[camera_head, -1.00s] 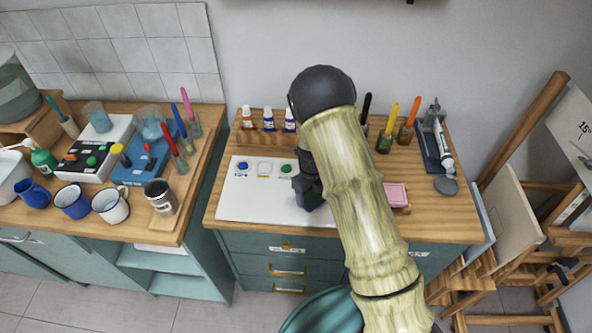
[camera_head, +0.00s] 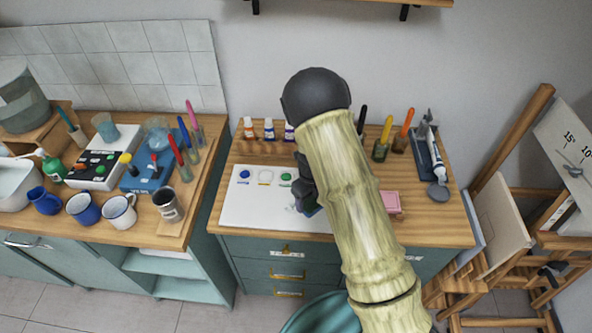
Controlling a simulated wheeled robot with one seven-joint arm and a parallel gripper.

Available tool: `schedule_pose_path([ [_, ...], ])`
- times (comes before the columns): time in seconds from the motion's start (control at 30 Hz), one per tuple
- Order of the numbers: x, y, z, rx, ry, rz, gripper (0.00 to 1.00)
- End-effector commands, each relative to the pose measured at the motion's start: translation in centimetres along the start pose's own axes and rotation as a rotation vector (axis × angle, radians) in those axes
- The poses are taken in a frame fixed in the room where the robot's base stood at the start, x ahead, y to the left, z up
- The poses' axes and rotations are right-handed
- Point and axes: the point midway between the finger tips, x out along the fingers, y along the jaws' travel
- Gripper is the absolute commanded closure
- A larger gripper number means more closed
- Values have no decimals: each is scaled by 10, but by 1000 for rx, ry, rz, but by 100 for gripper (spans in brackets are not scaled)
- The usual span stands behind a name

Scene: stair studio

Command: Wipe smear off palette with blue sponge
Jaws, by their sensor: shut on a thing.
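The white palette (camera_head: 258,208) lies on the wooden top of the drawer cabinet, with blue, white and green paint spots along its back edge. My gripper (camera_head: 306,205) is low over the palette's right part, mostly hidden behind my arm. It is shut on a dark blue thing, likely the blue sponge (camera_head: 312,211), of which only a sliver shows. The sponge looks to be at the palette's surface; I cannot tell whether it touches. A faint grey mark (camera_head: 292,209) shows just left of the gripper, perhaps part of the smear; the rest is hidden.
Paint bottles (camera_head: 269,129) stand in a wooden rack behind the palette. A pink block (camera_head: 391,201) lies right of my arm. Brush jars (camera_head: 381,149) and a grey stand (camera_head: 432,155) are at the back right. Mugs (camera_head: 119,211) crowd the left counter. An easel (camera_head: 510,220) stands at right.

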Motion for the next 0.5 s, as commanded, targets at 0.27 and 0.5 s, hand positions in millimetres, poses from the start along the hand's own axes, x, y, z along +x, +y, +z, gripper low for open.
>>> schedule_pose_path([
  [0.27,-24,-3,-2,7,0,0,56],
  [0.5,-25,-5,-2,11,0,-1,56],
])
